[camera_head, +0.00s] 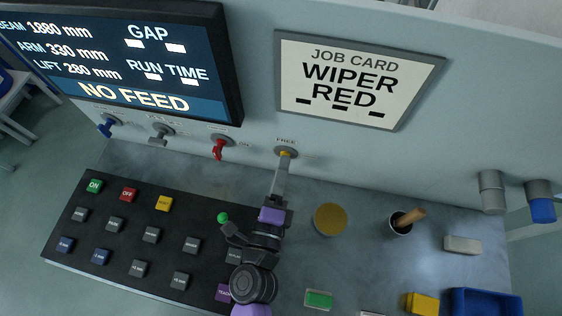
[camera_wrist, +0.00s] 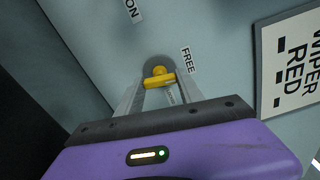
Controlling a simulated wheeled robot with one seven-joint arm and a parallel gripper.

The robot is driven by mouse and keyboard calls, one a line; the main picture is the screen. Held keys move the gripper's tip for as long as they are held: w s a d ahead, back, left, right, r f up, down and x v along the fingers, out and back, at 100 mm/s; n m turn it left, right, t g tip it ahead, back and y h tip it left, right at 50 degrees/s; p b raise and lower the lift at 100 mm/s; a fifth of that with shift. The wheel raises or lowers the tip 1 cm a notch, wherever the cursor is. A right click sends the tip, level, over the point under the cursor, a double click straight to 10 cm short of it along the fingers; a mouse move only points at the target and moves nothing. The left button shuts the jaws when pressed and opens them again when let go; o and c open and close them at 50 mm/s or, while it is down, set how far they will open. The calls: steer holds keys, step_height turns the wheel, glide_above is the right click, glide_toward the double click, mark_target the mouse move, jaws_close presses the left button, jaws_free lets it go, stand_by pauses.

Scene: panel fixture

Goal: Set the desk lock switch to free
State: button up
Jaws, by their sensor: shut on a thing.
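The desk lock switch (camera_head: 285,153) is a yellow lever on a round grey base on the upright panel, below the job card. In the wrist view the yellow lever (camera_wrist: 159,81) lies between my gripper's fingertips. A FREE label (camera_wrist: 187,60) is beside the base, and it also shows above the switch in the head view (camera_head: 286,140). Another small label (camera_wrist: 170,94) between the fingers is partly hidden and unreadable. My gripper (camera_head: 284,160) is shut on the lever, reaching up from the desk side. The fingers hide part of the lever, so I cannot tell its exact setting.
A red switch (camera_head: 218,150), a grey one (camera_head: 159,137) and a blue one (camera_head: 106,127) line the panel to the left. The button console (camera_head: 130,218) lies below. A brass disc (camera_head: 330,219) and a cup with a wooden handle (camera_head: 401,223) are to the right.

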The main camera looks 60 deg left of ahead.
steer(key=shift+n, duration=0.9)
steer(key=o, duration=1.4)
steer(key=b+v, duration=0.2)
steer(key=v, duration=0.5)
steer(key=shift+f+b, duration=0.15)
steer(key=shift+b, duration=0.25)
steer(key=shift+s+d, duration=0.3)
steer(key=shift+d, duration=0.05)
